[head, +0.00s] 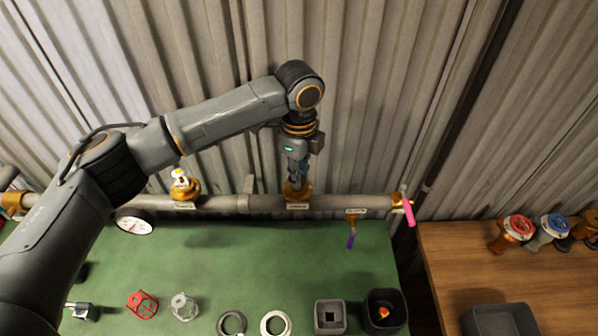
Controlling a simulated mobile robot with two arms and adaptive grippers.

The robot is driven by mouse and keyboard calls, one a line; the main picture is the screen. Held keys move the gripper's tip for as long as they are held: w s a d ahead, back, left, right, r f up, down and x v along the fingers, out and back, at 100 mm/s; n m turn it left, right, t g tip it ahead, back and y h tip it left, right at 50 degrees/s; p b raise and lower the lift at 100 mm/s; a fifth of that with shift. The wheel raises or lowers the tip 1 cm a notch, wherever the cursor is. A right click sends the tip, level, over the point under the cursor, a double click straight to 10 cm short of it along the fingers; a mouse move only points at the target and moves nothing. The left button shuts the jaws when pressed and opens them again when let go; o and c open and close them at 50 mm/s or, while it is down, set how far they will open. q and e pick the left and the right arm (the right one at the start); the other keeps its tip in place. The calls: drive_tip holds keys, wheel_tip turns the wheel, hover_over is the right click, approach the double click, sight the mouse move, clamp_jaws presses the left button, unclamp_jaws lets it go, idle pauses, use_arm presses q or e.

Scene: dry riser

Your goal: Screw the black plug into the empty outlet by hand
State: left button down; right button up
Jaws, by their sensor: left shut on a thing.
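A grey horizontal pipe (345,202) runs along the corrugated wall and carries brass outlets. My left gripper (296,182) points down at the middle brass outlet (297,195), which has a small label below it. The gripper is shut at the outlet's mouth; its fingers hide most of what they hold, which I take to be the black plug. I cannot tell whether the plug is seated in the thread. The left brass outlet (186,189) has a white and yellow piece on top. My right gripper is not in view.
A pink-handled valve (408,210) ends the pipe; a purple-handled tap (351,240) hangs below it. A round gauge (134,222) sits at left. The green bench (240,262) holds handwheels, rings and dark containers. A wooden table (450,262) at right holds several valves and a dark tray (500,320).

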use_arm(q)
drive_tip(key=m, duration=0.5)
drive_tip(key=shift+r, duration=0.1)
drive_tip(key=c, duration=1)
unclamp_jaws()
drive_tip(key=shift+c, duration=0.2)
